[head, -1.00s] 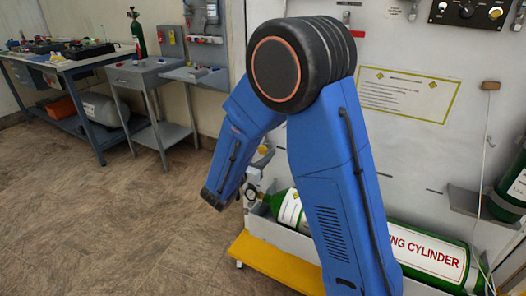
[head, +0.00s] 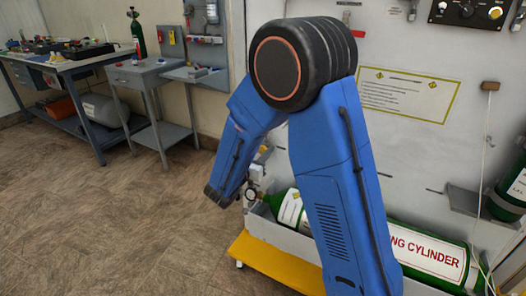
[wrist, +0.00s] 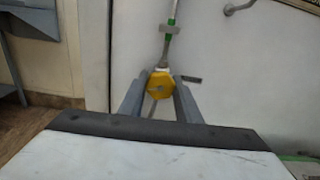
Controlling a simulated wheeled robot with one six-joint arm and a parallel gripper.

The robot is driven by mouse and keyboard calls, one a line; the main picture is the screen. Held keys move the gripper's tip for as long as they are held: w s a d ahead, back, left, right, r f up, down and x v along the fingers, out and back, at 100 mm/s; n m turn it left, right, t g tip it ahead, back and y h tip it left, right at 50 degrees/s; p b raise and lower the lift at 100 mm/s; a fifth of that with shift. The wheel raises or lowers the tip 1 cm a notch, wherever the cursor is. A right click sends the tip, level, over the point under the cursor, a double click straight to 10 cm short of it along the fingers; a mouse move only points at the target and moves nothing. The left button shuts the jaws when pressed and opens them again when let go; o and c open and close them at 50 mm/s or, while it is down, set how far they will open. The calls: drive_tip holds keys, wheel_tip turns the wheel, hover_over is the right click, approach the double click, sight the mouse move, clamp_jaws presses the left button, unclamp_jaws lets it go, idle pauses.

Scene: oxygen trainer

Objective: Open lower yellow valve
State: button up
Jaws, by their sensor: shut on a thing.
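The lower yellow valve (wrist: 160,85) shows in the middle of the wrist view as a yellow knob facing the camera. My gripper (wrist: 160,98) has a grey finger on each side of the knob and is shut on it. A pipe with a green section rises above the knob along the pale panel.
A green cylinder (head: 425,256) lies in a pale trough with a yellow step (head: 275,264) in front. A round gauge (head: 251,194) sits close to my arm. A workbench (head: 75,70) and a grey stand (head: 150,76) are at the left. The floor between is clear.

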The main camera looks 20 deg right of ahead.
drive_tip(key=shift+n, duration=0.3)
drive_tip(key=o, duration=1.1)
drive_tip(key=shift+c, duration=0.2)
drive_tip(key=shift+s, duration=0.1)
drive_tip(key=v, duration=1.7)
drive_tip(key=shift+a, duration=0.2)
drive_tip(key=shift+s, duration=0.1)
